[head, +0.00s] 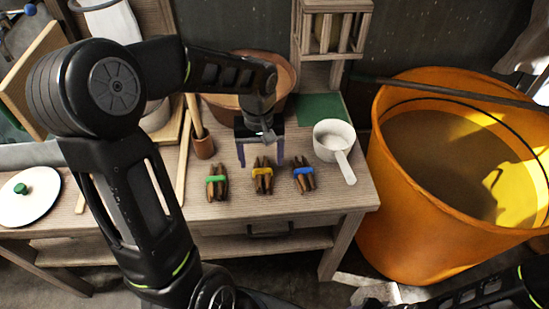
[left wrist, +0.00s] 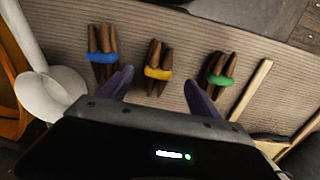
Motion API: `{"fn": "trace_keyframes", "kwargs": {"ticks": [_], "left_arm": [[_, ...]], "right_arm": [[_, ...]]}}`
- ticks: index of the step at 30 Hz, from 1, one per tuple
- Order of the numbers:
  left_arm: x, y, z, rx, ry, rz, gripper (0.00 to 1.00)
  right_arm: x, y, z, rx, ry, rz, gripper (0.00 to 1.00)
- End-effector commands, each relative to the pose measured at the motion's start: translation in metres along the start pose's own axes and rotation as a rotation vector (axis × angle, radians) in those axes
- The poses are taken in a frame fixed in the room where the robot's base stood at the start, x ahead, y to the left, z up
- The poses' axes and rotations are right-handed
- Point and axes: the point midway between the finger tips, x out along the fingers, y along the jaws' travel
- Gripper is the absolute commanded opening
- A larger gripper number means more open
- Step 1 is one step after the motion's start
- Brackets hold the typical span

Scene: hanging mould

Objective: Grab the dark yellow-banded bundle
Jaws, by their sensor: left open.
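The dark bundle with a yellow band (head: 262,175) lies on the wooden table, between a bundle with a green band (head: 216,182) and one with a blue band (head: 304,174). My left gripper (head: 247,160) is open and empty just behind the yellow-banded bundle in the head view. In the left wrist view the yellow-banded bundle (left wrist: 158,70) shows ahead of and between the two fingers (left wrist: 160,88), with the blue-banded bundle (left wrist: 102,55) to the left and the green-banded one (left wrist: 220,72) to the right. My right gripper is not in view.
A white scoop (head: 335,145) lies right of the bundles, near the table's right edge. A wooden mortar (head: 203,147) with a pestle stands on the left. A large orange bucket (head: 385,190) stands beside the table. A brown bowl (head: 283,75) is behind my gripper.

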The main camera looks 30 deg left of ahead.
Motion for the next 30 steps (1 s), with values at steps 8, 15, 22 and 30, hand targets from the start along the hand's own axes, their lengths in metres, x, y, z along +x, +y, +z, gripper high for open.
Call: {"fn": "trace_keyframes", "kwargs": {"ticks": [8,15,22,30], "left_arm": [[-0.004,-0.003,-0.001,-0.008,0.002,-0.007,0.73],[0.004,-0.003,-0.001,-0.007,0.001,-0.007,0.73],[0.022,-0.003,-0.001,-0.007,0.002,-0.006,0.73],[0.023,-0.003,-0.002,-0.007,0.002,-0.006,0.73]], "right_arm": [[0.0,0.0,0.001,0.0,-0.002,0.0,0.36],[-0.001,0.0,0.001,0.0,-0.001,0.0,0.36],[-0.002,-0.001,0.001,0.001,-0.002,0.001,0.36],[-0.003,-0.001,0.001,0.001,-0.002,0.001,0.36]]}}
